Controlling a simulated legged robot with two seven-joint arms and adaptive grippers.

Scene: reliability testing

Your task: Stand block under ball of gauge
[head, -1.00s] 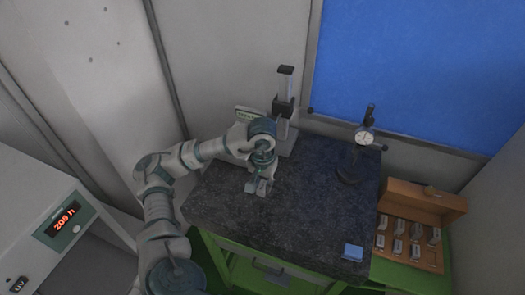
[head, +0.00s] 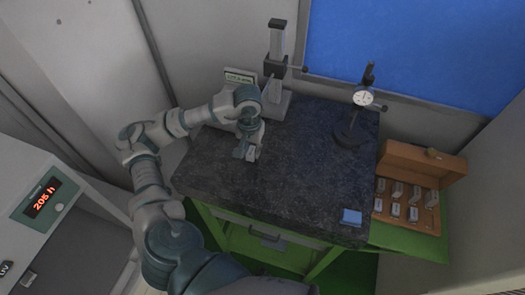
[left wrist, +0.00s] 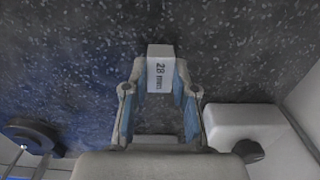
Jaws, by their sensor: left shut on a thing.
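My left gripper (head: 246,154) is over the left part of the dark granite plate (head: 290,190), fingers pointing down. In the left wrist view, its blue-lined fingers (left wrist: 158,105) are shut on a small pale block (left wrist: 160,72) marked 28. I cannot tell whether the block touches the plate. A dial gauge (head: 363,98) on a black stand (head: 350,134) is at the plate's back right, apart from the gripper. Another gauge with a tall column (head: 276,45) and small display (head: 240,77) stands behind the gripper. No ball tip is clear. My right gripper is not in view.
A blue pad (head: 351,217) lies at the plate's front right corner. An open wooden case (head: 416,200) with several small blocks is right of the plate. A cabinet (head: 45,200) reading 205 h stands at left. The plate's middle is clear.

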